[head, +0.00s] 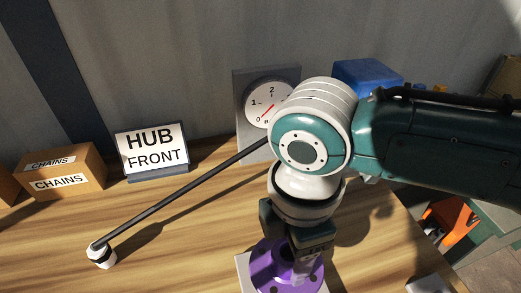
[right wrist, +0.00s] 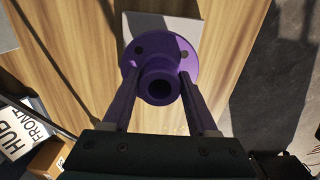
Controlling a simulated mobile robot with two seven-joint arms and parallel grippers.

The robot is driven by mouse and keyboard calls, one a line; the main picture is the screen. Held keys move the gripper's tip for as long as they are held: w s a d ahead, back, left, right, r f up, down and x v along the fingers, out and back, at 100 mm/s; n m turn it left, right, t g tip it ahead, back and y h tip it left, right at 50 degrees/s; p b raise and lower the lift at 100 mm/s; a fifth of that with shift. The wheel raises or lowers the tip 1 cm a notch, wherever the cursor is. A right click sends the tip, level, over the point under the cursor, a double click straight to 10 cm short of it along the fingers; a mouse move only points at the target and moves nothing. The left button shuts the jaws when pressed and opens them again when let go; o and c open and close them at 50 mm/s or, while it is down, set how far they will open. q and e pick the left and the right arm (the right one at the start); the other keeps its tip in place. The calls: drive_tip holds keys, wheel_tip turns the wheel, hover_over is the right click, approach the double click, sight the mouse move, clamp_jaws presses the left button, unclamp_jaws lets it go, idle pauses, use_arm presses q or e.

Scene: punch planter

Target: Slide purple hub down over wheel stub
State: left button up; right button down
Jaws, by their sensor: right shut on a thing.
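The purple hub (head: 272,277) is at the bottom of the head view, its round flange partly cut off by the frame edge. It also shows in the right wrist view (right wrist: 150,67), with a flange, a raised collar and a dark round bore. My right gripper (right wrist: 158,78) is shut on the hub, one finger on each side of the collar. In the head view the gripper (head: 290,245) points down at it. A pale plate (right wrist: 160,26) shows under or behind the flange. The wheel stub cannot be made out. My left gripper is not in view.
A gauge (head: 268,104) stands behind my right arm. A long dark rod (head: 180,199) slants to a white end piece at left. A "HUB FRONT" sign (head: 153,150), a "CHAINS" box (head: 62,176) and a blue bin (head: 366,77) stand at the back. The wooden tabletop (head: 170,255) is mostly clear at front left.

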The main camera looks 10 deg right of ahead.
sight(290, 262)
drive_tip(key=shift+f+b, duration=0.4)
drive_tip(key=shift+f, duration=0.2)
drive_tip(key=shift+f+b, duration=0.85)
drive_tip(key=shift+f, duration=0.3)
drive_tip(key=shift+c, duration=1.7)
unclamp_jaws()
drive_tip(key=shift+o, duration=1.2)
drive_tip(key=shift+f, duration=0.1)
wheel_tip(290, 262, up, 9)
drive_tip(key=p, duration=0.3)
drive_tip(key=shift+r, duration=0.55)
